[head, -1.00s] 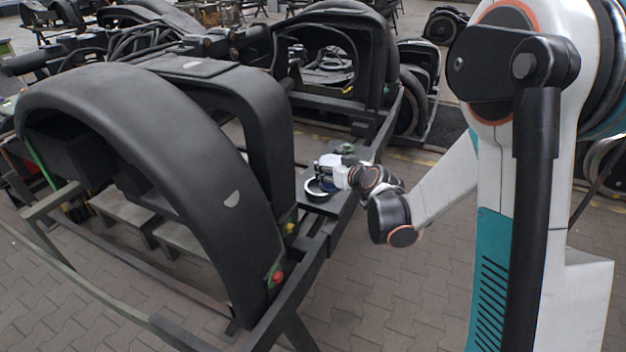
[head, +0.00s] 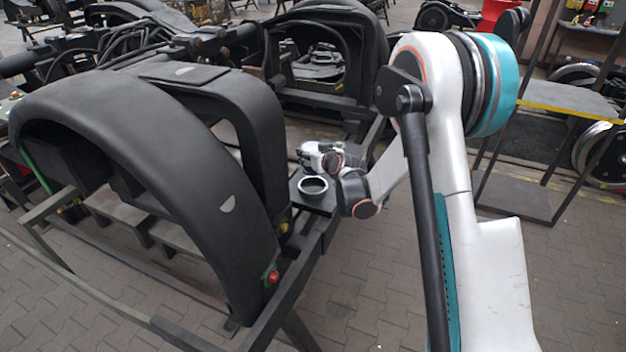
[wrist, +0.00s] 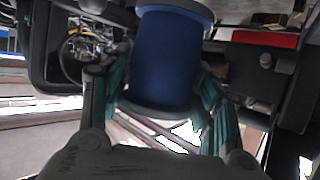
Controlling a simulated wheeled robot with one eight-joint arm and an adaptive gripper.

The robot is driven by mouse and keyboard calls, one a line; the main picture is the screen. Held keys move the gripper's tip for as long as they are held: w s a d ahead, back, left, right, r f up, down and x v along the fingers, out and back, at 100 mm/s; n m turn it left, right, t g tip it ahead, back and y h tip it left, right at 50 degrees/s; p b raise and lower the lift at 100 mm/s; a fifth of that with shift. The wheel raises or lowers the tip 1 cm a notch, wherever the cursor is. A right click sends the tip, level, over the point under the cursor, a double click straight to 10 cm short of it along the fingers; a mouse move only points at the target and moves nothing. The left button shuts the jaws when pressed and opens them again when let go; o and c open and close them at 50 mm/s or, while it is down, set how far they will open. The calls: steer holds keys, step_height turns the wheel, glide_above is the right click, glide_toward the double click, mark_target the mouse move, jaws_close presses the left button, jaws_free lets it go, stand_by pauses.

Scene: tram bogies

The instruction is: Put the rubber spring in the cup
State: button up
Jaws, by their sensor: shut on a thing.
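My gripper (wrist: 160,88) is shut on a blue cylinder with grey end flanges, which I take to be the rubber spring (wrist: 167,55). Teal finger pads press on it from both sides in the wrist view. In the head view my gripper (head: 311,153) is small, just beyond the cup, and the spring cannot be made out there. The cup (head: 313,188) is a dark, round, open ring with a pale rim. It stands on a dark plate (head: 322,206) on the bogie frame. The spring is apart from the cup; its height above the plate cannot be told.
A large black curved fender (head: 150,120) rises left of the cup. A dark frame beam (head: 290,290) runs below the plate. A second bogie stands behind. A shelf rack (head: 560,100) is at the right. Paved floor (head: 370,285) is open in front.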

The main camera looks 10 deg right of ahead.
steer(key=shift+f+b, duration=1)
steer(key=shift+f, duration=3.25)
steer(key=shift+f, duration=0.2)
steer(key=o, duration=1.5)
steer(key=shift+r, duration=0.1)
steer(key=shift+r, duration=0.1)
